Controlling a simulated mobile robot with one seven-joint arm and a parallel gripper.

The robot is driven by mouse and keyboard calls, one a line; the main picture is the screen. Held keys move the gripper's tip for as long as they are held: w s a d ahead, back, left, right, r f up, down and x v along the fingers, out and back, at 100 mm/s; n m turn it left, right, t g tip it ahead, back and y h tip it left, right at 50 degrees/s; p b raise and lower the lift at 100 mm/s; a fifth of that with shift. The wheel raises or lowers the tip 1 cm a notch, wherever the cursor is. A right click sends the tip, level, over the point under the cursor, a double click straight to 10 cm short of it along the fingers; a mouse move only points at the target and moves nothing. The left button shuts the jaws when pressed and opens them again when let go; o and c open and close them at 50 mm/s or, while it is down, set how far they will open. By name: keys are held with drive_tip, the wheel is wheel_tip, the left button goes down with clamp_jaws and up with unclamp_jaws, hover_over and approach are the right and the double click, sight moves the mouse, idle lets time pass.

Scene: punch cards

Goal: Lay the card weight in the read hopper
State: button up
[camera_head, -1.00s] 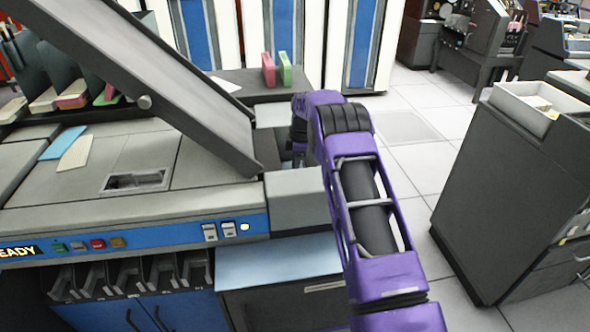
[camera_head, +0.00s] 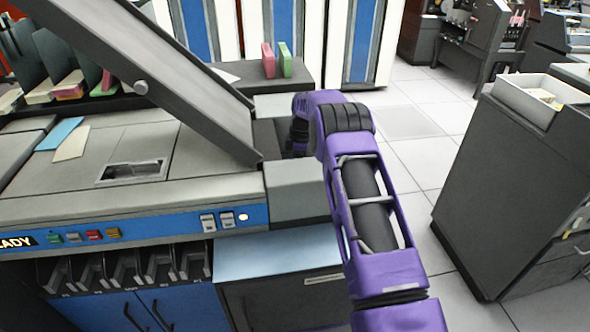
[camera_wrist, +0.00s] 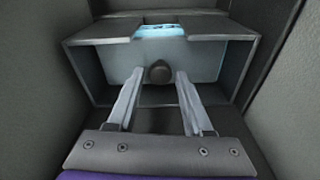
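In the wrist view a pale grey plate with a dark round knob (camera_wrist: 159,72), which looks like the card weight (camera_wrist: 205,66), sits inside a grey box-like recess (camera_wrist: 88,88). My gripper (camera_wrist: 158,76) is open, with one finger on each side of the knob and a small gap visible on both sides. Whether the fingertips touch the plate, I cannot tell. In the head view my purple arm reaches to the machine's right end; the gripper and the weight are hidden there. I cannot tell for sure which part is the read hopper.
A long sloping grey chute (camera_head: 150,75) rises over the machine top (camera_head: 100,180), just left of my arm. Pink and green blocks (camera_head: 276,60) stand on a dark surface behind. A dark cabinet with a white tray (camera_head: 528,97) stands right. Floor (camera_head: 420,165) between is clear.

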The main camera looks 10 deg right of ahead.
drive_tip(key=shift+o, duration=1.2)
drive_tip(key=shift+f, duration=0.1)
wheel_tip(320, 180, up, 17)
drive_tip(key=d+p, duration=0.2)
drive_tip(key=shift+s+r, duration=0.15)
drive_tip(key=shift+r, duration=0.05)
